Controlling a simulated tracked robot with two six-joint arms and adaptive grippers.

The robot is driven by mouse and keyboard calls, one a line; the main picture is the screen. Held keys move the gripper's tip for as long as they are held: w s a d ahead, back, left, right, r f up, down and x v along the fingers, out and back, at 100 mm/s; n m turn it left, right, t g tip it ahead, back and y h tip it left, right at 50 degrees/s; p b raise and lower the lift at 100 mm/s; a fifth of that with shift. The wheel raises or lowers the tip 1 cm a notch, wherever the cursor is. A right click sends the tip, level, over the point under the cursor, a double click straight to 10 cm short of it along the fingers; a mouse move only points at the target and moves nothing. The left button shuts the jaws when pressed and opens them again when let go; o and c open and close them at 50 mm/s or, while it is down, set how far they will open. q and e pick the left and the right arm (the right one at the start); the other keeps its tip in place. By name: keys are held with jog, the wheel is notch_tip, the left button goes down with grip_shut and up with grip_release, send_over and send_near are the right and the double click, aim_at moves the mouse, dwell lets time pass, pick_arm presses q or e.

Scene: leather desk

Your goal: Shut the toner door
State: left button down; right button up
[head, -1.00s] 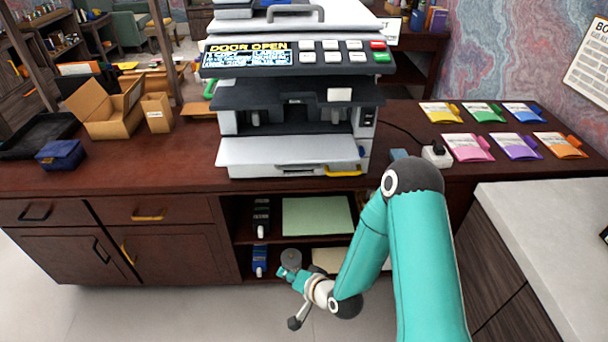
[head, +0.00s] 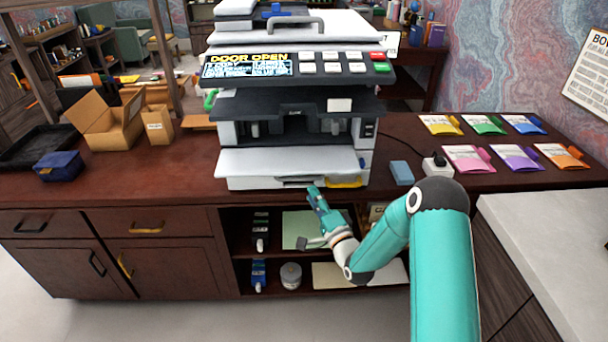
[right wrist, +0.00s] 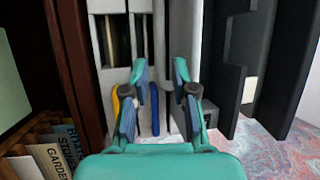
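The copier (head: 295,112) stands on the desk, its display (head: 247,65) reading "DOOR OPEN". The toner door (head: 290,161) appears as the pale panel folded down flat at the copier's front, with the dark interior open above it. My right gripper (head: 318,197) is just below and in front of the door's front edge. In the right wrist view the gripper's two fingers (right wrist: 160,72) stand apart with nothing held between them, facing the copier's pale front; contact cannot be told. My left gripper is not in view.
Below the desk top is an open shelf with a green sheet (head: 298,228), bottles and a grey jar (head: 291,275). A blue block (head: 402,173) and a black plug on a white socket (head: 436,165) lie right of the copier. Colored packets (head: 468,158) lie farther right.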

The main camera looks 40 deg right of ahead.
aim_at(302, 178)
jog(key=p+x, duration=0.1)
jog(key=x, duration=0.6)
jog(key=shift+w, duration=0.4)
grip_shut()
jog(key=shift+d, duration=0.2)
jog(key=shift+a, duration=0.2)
